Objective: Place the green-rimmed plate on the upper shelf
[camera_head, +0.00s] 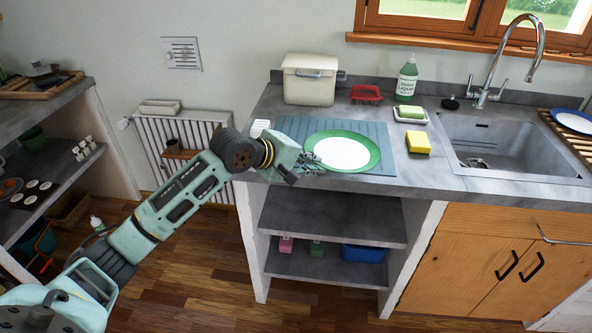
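The green-rimmed plate (343,151), white in the middle, lies flat on a grey-blue mat (385,135) on the counter. My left gripper (311,165) is at the plate's left rim, low over the counter's front edge. Its fingers are small and overlap the rim in the picture, so I cannot tell whether they are open or shut on it. My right gripper is not in view. Under the counter is an open unit with an upper shelf (335,217), whose visible surface is bare, and a lower shelf (318,267).
The lower shelf holds pink and green bottles and a blue basin (363,253). Right of the plate are a yellow sponge (418,143), a soap dish (411,118) and the sink (515,145). Behind stand a cream box (309,82), a red brush (366,94) and a green bottle (407,79).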

